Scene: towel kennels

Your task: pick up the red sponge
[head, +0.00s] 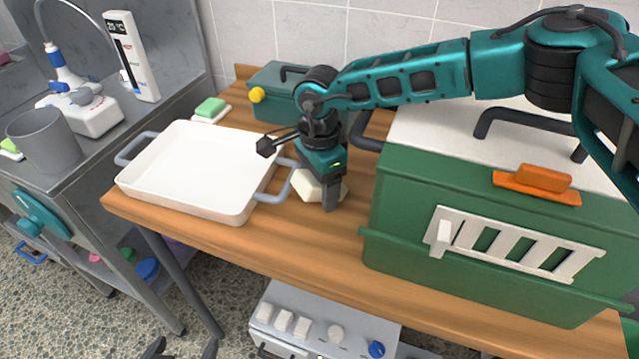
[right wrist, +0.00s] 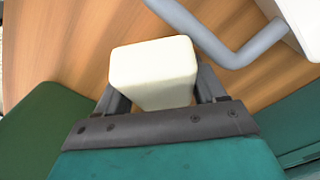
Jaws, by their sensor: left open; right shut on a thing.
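I see no clearly red sponge. An orange sponge (head: 543,178) lies on an orange dish (head: 515,184) on top of the green kennel box at the right. My right gripper (head: 318,190) points down over the wooden table, between the white tray and that box. It is shut on a cream block (head: 306,185), which fills the jaws in the right wrist view (right wrist: 153,70). Whether the block touches the table is not clear. My left gripper (head: 182,350) is open at the bottom edge, its two dark fingertips apart, with nothing seen between them.
A white tray (head: 198,168) with grey handles lies left of my right gripper. A green sponge (head: 210,107) sits behind it. The large green box (head: 400,215) blocks the right; a smaller green box (head: 272,80) stands behind. The table's front strip (head: 300,245) is bare.

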